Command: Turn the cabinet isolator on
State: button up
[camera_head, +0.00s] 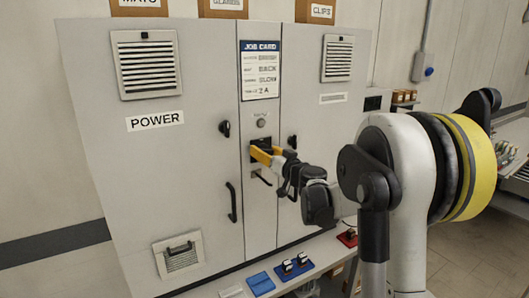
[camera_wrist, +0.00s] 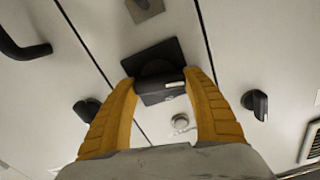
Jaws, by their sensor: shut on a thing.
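The cabinet isolator is a black rotary switch on a square black plate (camera_head: 257,142) in the narrow middle strip of the pale cabinet. In the wrist view its black handle (camera_wrist: 160,88) lies crosswise between the yellow fingers, with a small white mark near its right end. My gripper (camera_head: 268,156) reaches it from the right and is shut on the handle, one finger at each end; the wrist view shows both fingertips (camera_wrist: 160,82). The fingers hide much of the switch in the head view. I cannot read its on or off marking.
Black door latches sit left (camera_head: 225,128) and right (camera_head: 292,141) of the strip. A pull handle (camera_head: 232,202) juts from the left door. A round button (camera_head: 262,124) and a job card (camera_head: 260,70) are above the isolator. A ledge below holds blue (camera_head: 260,284) and red (camera_head: 347,238) items.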

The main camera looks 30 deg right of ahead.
jog(key=m, duration=0.4)
jog(key=shift+f+m, duration=0.1)
jog(key=shift+m, duration=0.2)
jog(key=m, duration=0.3)
jog(key=shift+d+m, duration=0.1)
jog(key=shift+m, duration=0.3)
jog(key=m, duration=0.3)
jog(key=shift+f, duration=0.1)
jog(key=shift+m+b, duration=0.3)
jog(key=shift+m, duration=1.7)
jog(key=o, duration=1.2)
